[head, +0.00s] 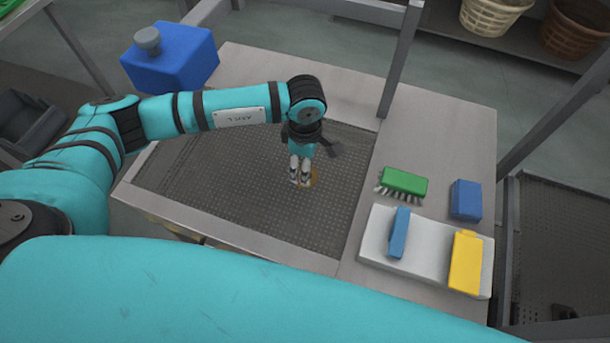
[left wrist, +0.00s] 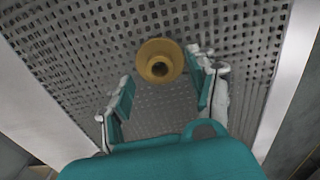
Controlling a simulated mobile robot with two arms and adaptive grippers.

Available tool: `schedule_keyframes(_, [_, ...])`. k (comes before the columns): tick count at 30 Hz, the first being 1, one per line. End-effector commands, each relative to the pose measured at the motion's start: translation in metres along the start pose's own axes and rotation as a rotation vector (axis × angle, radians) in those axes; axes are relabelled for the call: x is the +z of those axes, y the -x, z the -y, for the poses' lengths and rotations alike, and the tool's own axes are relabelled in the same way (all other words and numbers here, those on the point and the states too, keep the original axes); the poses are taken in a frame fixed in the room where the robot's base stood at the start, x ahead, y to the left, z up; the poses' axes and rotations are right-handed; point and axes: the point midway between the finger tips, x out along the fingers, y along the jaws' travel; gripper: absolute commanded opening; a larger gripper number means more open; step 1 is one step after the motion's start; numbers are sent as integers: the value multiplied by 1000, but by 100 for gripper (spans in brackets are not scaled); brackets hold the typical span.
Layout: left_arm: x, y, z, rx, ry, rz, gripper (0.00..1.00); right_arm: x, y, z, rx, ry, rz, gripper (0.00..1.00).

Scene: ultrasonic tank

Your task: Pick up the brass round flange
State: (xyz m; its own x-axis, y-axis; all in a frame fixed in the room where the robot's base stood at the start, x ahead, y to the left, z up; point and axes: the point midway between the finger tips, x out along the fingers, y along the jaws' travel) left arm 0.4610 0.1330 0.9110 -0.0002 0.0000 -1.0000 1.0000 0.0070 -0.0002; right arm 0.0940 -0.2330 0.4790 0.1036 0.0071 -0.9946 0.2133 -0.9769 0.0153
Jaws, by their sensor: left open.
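The brass round flange (left wrist: 148,53) lies on the perforated floor of the tank (left wrist: 75,45) in the left wrist view. It is a yellow ring with a dark central hole. In the head view only a bit of the flange (head: 314,179) shows beside my fingers. My left gripper (head: 300,183) points down into the tank, right over the flange. In the left wrist view the fingers of my left gripper (left wrist: 163,87) are apart, with the flange just beyond the gap between their tips. Nothing is held. My right gripper is not in view.
A blue container with a grey cap (head: 170,58) stands at the tank's back left. Right of the tank are a green brush (head: 403,182), a blue block (head: 466,200) and a white tray (head: 425,255) bearing a blue piece and a yellow piece. A grey post (head: 398,62) rises behind.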

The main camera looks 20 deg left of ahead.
Motion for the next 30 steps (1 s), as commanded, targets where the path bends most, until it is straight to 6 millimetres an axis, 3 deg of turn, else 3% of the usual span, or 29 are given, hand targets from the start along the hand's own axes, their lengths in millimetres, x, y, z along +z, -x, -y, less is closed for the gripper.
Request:
schedule_keyframes(1, [0,-14,0,-2,1,-1,59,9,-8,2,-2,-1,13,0])
schedule_keyframes(3, [0,-22,0,-1,1,2,59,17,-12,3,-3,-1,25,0])
schedule_keyframes(11, [0,-23,0,1,0,2,59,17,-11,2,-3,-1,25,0])
schedule_keyframes(24, [0,-23,0,1,0,2,3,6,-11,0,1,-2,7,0])
schedule_keyframes(30, [0,-22,-1,2,0,2,0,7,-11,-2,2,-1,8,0])
